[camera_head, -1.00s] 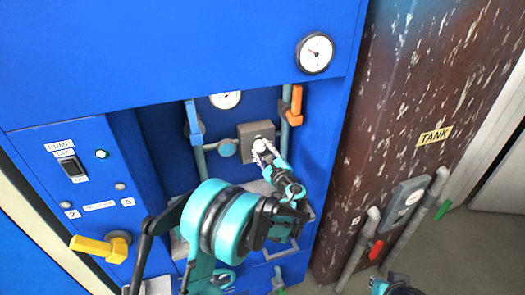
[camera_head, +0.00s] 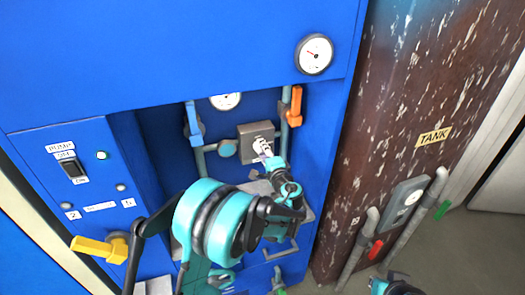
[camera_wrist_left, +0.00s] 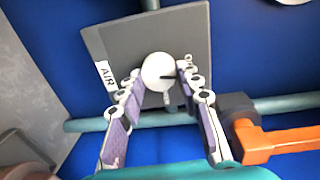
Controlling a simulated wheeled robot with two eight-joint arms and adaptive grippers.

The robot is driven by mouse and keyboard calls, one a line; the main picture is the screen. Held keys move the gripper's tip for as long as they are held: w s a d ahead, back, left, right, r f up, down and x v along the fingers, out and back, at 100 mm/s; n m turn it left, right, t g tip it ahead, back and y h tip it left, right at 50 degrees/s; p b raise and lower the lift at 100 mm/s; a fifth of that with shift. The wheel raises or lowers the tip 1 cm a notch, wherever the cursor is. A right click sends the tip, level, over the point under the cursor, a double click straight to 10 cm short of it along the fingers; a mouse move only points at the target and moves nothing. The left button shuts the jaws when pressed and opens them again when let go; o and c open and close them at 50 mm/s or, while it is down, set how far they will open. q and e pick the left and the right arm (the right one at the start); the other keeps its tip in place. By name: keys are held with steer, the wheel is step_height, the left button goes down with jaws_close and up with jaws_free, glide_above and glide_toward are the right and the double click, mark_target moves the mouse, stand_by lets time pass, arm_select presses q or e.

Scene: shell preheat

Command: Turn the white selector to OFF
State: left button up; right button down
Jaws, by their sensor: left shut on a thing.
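The white selector (camera_wrist_left: 157,72) is a round knob on a grey box (camera_head: 248,130) set in the blue cabinet's recess. In the left wrist view, a dark mark on the knob points to the right. An "AIR" label (camera_wrist_left: 107,76) is on the box's left side; a label at the right is partly hidden by a finger, with only an "O" readable. My left gripper (camera_wrist_left: 167,86) has its fingers on both sides of the knob, shut on it. In the head view, my left gripper (camera_head: 264,150) covers part of the knob.
An orange handle (camera_head: 295,105) sits right of the box, and a blue handle (camera_head: 193,122) sits left. Pipes run beside the box. A yellow handle (camera_head: 98,247) and pump switch (camera_head: 72,168) are at left. A rusty tank (camera_head: 420,100) stands right.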

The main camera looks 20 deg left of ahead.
arm_select(q)
steer(key=shift+n, duration=0.9)
steer(key=o, duration=1.2)
steer(key=v, duration=1.2)
steer(key=shift+s+a+f, duration=0.1)
steer(key=shift+a, duration=0.05)
